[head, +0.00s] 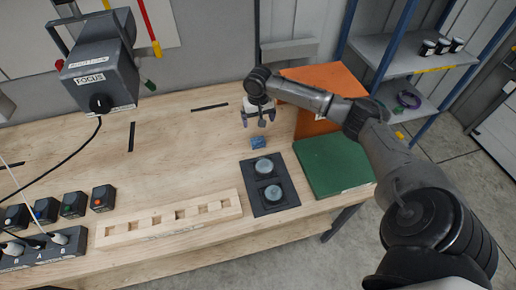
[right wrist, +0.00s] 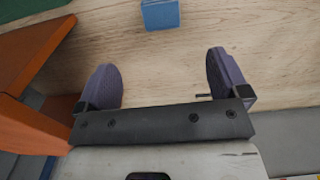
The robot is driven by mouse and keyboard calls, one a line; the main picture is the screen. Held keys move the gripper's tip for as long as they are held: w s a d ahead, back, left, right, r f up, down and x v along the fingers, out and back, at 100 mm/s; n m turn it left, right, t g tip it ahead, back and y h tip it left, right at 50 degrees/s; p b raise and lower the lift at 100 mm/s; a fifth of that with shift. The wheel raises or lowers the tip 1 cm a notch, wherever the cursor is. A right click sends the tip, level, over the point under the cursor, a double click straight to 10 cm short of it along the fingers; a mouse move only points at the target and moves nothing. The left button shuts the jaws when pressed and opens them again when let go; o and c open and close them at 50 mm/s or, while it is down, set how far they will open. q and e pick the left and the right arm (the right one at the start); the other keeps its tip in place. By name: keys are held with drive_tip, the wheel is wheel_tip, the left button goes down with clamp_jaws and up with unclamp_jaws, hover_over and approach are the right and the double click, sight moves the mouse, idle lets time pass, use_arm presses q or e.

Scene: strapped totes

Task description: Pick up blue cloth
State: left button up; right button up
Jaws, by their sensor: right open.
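A small folded blue cloth (head: 258,142) lies on the wooden table, just behind the dark tray. It also shows at the top edge of the right wrist view (right wrist: 160,14), partly cut off by the frame. My right gripper (head: 258,121) hangs above the table just behind the cloth. Its purple fingers stand wide apart in the right wrist view (right wrist: 166,80), with nothing between them. The cloth lies beyond the fingertips, apart from them. My left gripper is in neither view.
A dark tray (head: 257,206) with two round pieces stands in front of the cloth. A green box (head: 335,163) and an orange box (head: 323,80) stand to the right. A wooden strip with slots (head: 170,219) lies front left.

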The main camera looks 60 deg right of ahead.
hover_over(258, 140)
wheel_tip(258, 140, down, 7)
drive_tip(key=shift+s+f+b, duration=0.15)
drive_tip(key=shift+b, duration=0.15)
drive_tip(key=shift+a+f+b, duration=0.1)
drive_tip(key=shift+f+b, duration=0.25)
drive_tip(key=shift+f, duration=2.65)
drive_tip(key=shift+c, duration=0.2)
drive_tip(key=c, duration=0.9)
drive_tip(key=shift+c, duration=0.2)
wheel_tip(258, 140, up, 10)
drive_tip(key=shift+r+p, duration=0.1)
drive_tip(key=shift+p, duration=0.45)
